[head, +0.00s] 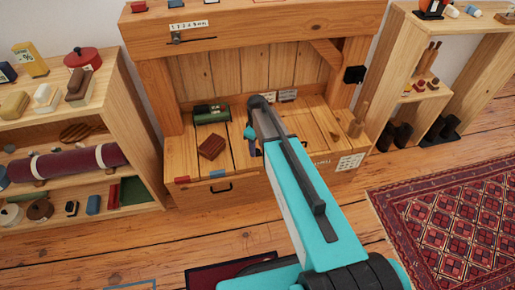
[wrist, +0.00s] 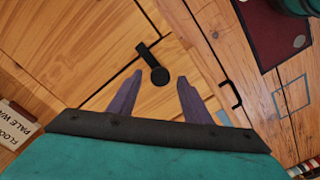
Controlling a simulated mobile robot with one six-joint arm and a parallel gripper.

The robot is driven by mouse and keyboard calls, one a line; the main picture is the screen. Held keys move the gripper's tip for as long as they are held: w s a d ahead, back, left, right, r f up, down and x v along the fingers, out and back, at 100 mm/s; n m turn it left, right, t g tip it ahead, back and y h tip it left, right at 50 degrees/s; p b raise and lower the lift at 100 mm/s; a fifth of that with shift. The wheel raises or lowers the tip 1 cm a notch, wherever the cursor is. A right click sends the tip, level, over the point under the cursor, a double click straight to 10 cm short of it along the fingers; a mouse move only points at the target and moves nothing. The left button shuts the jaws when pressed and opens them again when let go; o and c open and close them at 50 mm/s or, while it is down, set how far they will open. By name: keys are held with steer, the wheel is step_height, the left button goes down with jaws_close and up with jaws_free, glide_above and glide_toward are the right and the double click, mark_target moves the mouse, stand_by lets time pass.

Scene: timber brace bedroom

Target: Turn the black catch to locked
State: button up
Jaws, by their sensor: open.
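The black catch (wrist: 145,55) shows in the wrist view as a short dark bar with a round knob (wrist: 160,76) at one end. It lies flat on the plank top, across a dark seam between boards. My gripper (wrist: 160,78) is open, with one purple finger on each side of the knob's end and nothing held. I cannot tell whether the fingers touch it or how high they are above it. In the head view my gripper (head: 253,142) is over the middle of the wooden bench, and my arm hides most of the catch's area.
On the bench lie a green object (head: 211,113) and a brown ridged block (head: 211,147). A black pull handle (head: 221,188) is on the bench front. A black box (head: 354,74) is on the right post. Shelves (head: 135,100) stand left; a patterned rug (head: 445,215) lies right.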

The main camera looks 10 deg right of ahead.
mark_target(257, 151)
step_height(257, 151, up, 13)
steer(key=p, duration=0.1)
steer(key=shift+f, duration=0.2)
steer(key=shift+s+r+p, duration=0.1)
steer(key=shift+r+p, duration=0.05)
steer(key=shift+p, duration=0.3)
stand_by(0.3)
steer(key=s+f+m+g+p, duration=0.1)
steer(key=s+f+m+p, duration=0.2)
steer(key=s, duration=1)
steer(key=s+f+m+g+p, duration=0.2)
steer(key=s+f, duration=0.6)
steer(key=s, duration=0.6)
steer(key=s+f+m+g+p, duration=0.2)
steer(key=s+f+p, duration=0.4)
steer(key=s, duration=0.8)
steer(key=shift+d+m, duration=0.15)
steer(key=shift+m, duration=0.75)
